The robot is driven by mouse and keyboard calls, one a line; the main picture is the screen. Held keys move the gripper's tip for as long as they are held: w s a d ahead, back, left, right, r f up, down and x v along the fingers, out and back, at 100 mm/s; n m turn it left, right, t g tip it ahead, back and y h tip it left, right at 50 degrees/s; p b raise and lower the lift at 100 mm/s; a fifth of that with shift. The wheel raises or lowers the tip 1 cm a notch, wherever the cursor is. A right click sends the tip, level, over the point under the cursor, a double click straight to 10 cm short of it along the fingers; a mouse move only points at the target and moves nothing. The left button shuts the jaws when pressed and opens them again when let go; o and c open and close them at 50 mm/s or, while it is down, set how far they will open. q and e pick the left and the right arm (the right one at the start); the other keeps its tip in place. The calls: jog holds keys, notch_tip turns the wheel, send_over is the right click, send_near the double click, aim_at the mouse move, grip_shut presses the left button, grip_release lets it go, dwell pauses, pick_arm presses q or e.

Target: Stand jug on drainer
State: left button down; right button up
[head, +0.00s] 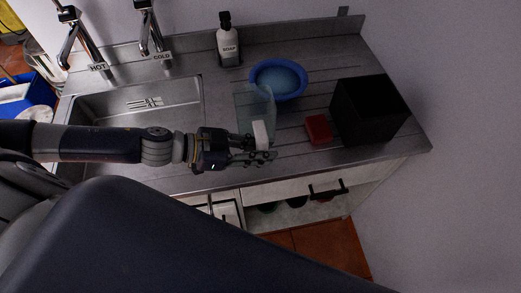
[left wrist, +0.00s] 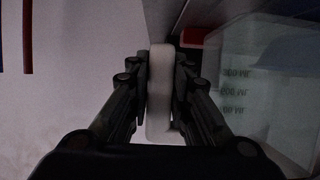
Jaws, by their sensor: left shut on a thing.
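The jug (head: 255,102) is clear with a white handle (head: 260,134); it looks upright over the drainer in the head view. My left gripper (head: 262,152) is shut on the handle from the front side. In the left wrist view the white handle (left wrist: 160,85) is between the finger pads of the gripper (left wrist: 160,95), and the clear jug body (left wrist: 255,95) with volume marks is at the right. The drainer (head: 335,73) is the grooved steel surface right of the sink. I cannot tell whether the jug's base touches it. My right gripper is not in view.
A blue bowl (head: 279,92) stands close behind the jug. A red block (head: 318,130) and a black box (head: 369,108) are to its right. A soap bottle (head: 228,43) stands at the back, and the sink basin (head: 150,103) is at the left.

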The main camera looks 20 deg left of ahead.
pick_arm(q)
jog(key=shift+w+a, duration=0.2)
jog(key=shift+w, duration=0.15)
jog(key=shift+w+f, duration=0.1)
jog(key=shift+f, duration=1.7)
jog(key=shift+f, duration=0.1)
jog(key=shift+f, duration=0.1)
jog(key=c, duration=1.5)
grip_release()
jog(key=shift+o, duration=0.2)
